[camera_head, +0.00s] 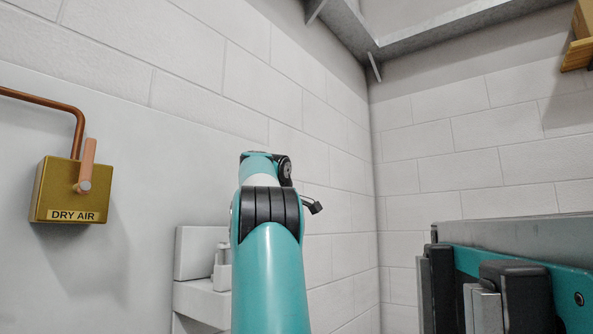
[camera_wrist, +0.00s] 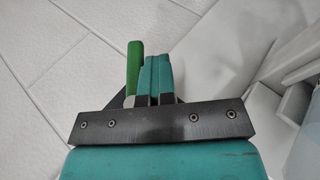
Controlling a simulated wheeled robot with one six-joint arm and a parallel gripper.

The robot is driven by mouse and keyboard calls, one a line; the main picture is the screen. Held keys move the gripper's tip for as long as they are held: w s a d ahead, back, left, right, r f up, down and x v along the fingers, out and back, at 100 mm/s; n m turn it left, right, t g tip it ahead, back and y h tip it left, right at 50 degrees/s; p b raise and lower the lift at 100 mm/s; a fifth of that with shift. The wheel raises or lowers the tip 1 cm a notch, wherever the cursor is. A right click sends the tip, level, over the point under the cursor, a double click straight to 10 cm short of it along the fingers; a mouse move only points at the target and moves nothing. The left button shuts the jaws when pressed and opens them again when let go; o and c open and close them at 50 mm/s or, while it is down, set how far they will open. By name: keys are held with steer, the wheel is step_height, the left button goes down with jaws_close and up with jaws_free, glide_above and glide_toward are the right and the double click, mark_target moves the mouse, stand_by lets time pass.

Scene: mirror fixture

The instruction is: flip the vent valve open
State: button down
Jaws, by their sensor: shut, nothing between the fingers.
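My gripper (camera_wrist: 156,60) shows in the wrist view with its two teal fingers together and nothing between them. A green bar (camera_wrist: 134,68), which looks like a lever handle, stands just left of the fingers. Its lower end is hidden behind the gripper's dark crossbar, and I cannot tell whether it touches the left finger. No label marks it as the vent valve. In the head view a brass box (camera_head: 61,188) on the left wall reads "DRY AIR" and carries an upright copper-coloured lever (camera_head: 87,164). My arm hides my gripper in the head view.
A copper pipe (camera_head: 48,100) runs into the brass box from the left. A white stepped block (camera_head: 200,255) stands behind my arm, against the wall. Grey and teal equipment (camera_head: 520,240) fills the lower right. A metal beam (camera_head: 440,27) crosses overhead.

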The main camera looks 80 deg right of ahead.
steer(key=s+d+r+n+h+b, duration=0.1)
steer(key=s+r+n+h+b, duration=0.1)
steer(key=r+h+b, duration=0.35)
steer(key=s+d+r+n+h+b, duration=0.1)
steer(key=s+r+n+h+b, duration=0.15)
steer(key=r+h, duration=0.45)
steer(key=s+a+f+n+t+b, duration=0.1)
steer(key=a+f+n+t+b, duration=0.3)
steer(key=f+b, duration=0.4)
steer(key=s+a+f+n+t+b, duration=0.1)
steer(key=a+f+n+t+b, duration=0.4)
steer(key=f, duration=0.7)
steer(key=n+t+b, duration=0.1)
steer(key=t+b, duration=0.1)
steer(key=b, duration=0.1)
steer(key=shift+f+t, duration=0.3)
steer(key=shift+f, duration=0.1)
steer(key=shift+s+y, duration=0.1)
steer(key=shift+y, duration=0.25)
